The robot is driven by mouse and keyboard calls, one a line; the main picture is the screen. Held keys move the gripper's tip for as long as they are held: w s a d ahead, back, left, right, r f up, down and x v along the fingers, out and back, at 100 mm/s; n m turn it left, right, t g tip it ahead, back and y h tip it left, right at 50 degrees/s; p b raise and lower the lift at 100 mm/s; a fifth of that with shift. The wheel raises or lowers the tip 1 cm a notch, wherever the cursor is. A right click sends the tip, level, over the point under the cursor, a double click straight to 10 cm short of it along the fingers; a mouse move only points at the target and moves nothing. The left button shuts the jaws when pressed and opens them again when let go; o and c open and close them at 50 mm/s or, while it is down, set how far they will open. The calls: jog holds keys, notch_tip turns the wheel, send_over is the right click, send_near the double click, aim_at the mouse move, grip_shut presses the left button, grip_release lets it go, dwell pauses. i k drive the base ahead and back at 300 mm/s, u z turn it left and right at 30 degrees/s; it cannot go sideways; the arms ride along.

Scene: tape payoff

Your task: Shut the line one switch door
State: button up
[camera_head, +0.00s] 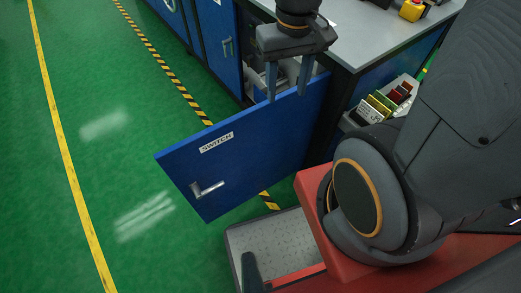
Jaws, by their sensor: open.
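A blue door labelled SWITCH (245,155) stands wide open, swung out from its cabinet over the green floor. Its silver handle (207,188) is near its lower left part. My gripper (288,82) points down at the top edge of the door, near the cabinet opening. Its two dark fingers are apart, and the door's upper edge passes close by their tips. I cannot tell whether they touch it. The cabinet opening (258,72) behind shows light-coloured contents, partly hidden by my gripper.
A grey worktop (375,32) with a red and yellow emergency button (412,10) lies above the cabinet. A bin of coloured cards (385,105) sits at the right. Another closed blue door (218,40) stands at the left. Green floor (100,160) is free at the left.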

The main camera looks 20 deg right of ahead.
aim_at(252, 151)
jog(key=z, duration=1.05)
jog(key=k, duration=0.75)
jog(key=u, duration=1.15)
